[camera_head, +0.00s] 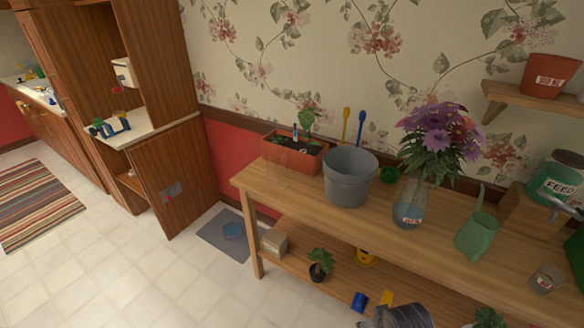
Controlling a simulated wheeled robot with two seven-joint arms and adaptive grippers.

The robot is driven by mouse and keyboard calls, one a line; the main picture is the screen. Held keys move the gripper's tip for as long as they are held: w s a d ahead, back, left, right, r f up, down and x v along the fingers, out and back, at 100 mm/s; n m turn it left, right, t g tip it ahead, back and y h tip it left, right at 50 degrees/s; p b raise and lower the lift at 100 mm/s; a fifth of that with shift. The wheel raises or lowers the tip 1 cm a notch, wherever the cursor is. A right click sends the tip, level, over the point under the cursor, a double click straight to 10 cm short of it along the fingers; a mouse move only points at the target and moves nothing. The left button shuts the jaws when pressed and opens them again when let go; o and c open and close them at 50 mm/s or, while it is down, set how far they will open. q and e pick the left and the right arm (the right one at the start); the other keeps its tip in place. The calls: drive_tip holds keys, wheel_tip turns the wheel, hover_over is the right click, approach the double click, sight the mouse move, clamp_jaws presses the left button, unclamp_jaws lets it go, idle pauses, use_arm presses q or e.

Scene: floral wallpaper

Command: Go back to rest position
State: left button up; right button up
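Neither of my grippers can be made out in the head view. The long wooden bench (245,184) stands against the wall. On it are an orange planter (290,158) with soil and a small plant, a grey bucket (348,182), and a glass vase (409,205) with purple flowers (440,135). A jar marked FEED (558,183) sits at the right edge.
The bench's lower shelf holds a small potted plant (319,262), a box (273,242) and a grey ribbed object (400,317), cut off below. A wall shelf (530,98) holds an orange pot (548,76). Tiled floor (130,265) is open at left, beside wooden cabinets (160,185).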

drive_tip(key=s+d+f+g, duration=0.1)
drive_tip(key=s+f, duration=0.1)
drive_tip(key=f, duration=1.3)
drive_tip(key=s+d+f, duration=0.1)
drive_tip(key=s+f, duration=0.1)
drive_tip(key=f, duration=1.2)
drive_tip(key=s+d+f, duration=0.3)
drive_tip(key=s+f, duration=0.6)
drive_tip(key=s, duration=0.1)
drive_tip(key=s+d+f+g, duration=0.1)
drive_tip(key=s+d+f, duration=0.2)
drive_tip(key=s+f, duration=0.6)
drive_tip(key=shift+s+d+n+h, duration=0.3)
drive_tip(key=shift+s, duration=0.45)
